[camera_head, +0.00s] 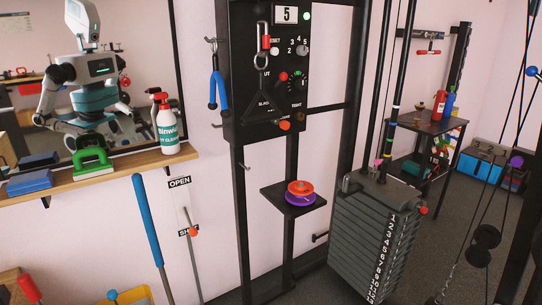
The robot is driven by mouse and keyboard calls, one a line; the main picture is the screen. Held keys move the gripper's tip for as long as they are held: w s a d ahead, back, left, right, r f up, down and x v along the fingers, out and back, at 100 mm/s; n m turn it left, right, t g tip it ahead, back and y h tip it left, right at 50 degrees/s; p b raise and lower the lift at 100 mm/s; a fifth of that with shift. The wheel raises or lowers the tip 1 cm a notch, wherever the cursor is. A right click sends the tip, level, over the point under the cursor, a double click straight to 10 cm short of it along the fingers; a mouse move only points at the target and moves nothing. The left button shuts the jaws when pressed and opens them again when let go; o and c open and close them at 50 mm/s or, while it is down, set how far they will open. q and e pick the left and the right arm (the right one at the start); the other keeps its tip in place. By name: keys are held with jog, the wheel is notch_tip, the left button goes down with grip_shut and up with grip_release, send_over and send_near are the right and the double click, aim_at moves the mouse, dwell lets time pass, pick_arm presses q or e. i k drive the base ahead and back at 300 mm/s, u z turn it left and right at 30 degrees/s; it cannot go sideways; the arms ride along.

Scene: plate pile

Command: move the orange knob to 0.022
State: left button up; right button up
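An orange knob (284,125) sits at the bottom of the black control panel (244,70), near small white lettering. Another orange-tipped knob (194,231) is on the white OPEN/SHUT plate (182,205), low near the SHUT label. I cannot tell which one the task names. A red knob (283,76) is higher on the panel, beside a numbered dial (297,47) and a display reading 5. No value of 0.022 is readable. Neither of my grippers shows directly; a mirror at the left reflects a white and teal robot.
A small black shelf (272,192) below the panel holds orange and purple discs (300,192). A weight stack (366,245) stands to its right. A wooden shelf (130,168) at left carries a spray bottle (166,125). A blue pole (148,222) stands in front.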

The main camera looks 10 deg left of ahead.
aim_at(283, 124)
jog(key=u, duration=0.35)
jog(key=k, duration=0.3)
jog(key=z, duration=1.15)
jog(key=i, duration=1.45)
jog(key=u, duration=0.65)
